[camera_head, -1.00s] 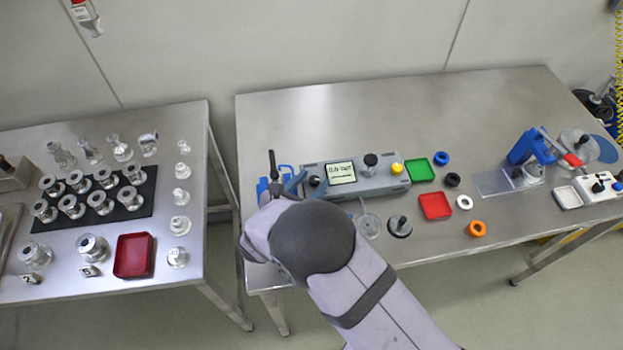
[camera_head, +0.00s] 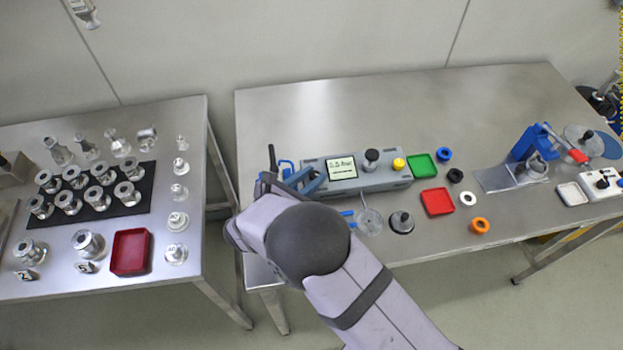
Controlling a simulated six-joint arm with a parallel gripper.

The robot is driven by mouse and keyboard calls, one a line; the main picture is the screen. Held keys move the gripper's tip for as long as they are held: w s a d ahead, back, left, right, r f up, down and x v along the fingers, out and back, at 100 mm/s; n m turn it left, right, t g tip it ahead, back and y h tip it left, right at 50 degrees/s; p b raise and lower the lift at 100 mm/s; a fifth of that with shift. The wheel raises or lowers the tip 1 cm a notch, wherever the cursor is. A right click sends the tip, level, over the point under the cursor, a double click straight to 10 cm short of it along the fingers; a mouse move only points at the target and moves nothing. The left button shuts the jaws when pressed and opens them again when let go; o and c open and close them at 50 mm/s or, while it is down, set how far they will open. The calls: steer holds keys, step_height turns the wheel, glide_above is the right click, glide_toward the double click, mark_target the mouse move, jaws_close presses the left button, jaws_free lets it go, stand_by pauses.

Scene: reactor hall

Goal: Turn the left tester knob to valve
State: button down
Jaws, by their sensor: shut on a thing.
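The tester (camera_head: 385,180) is a long grey box near the middle of the right table. It has a lit screen (camera_head: 341,168), a black knob (camera_head: 372,156) right of the screen and a yellow button (camera_head: 398,164). My gripper (camera_head: 308,182) is at the tester's left end, its blue-grey fingers slanting over the spot of the left knob. It is shut on the left knob, which the fingers hide. The knob's pointing direction cannot be seen. The screen text is too small to read surely.
Close to the tester are a green tray (camera_head: 409,165), a red tray (camera_head: 425,204), several coloured rings and a black-knobbed round piece (camera_head: 401,222). A blue stand with a black handle (camera_head: 271,160) is just left of my gripper. The table behind the tester is clear.

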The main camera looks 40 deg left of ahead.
steer(key=c, duration=1.5)
jaws_free()
steer(key=shift+b+v, duration=1.45)
steer(key=shift+v, duration=2.3)
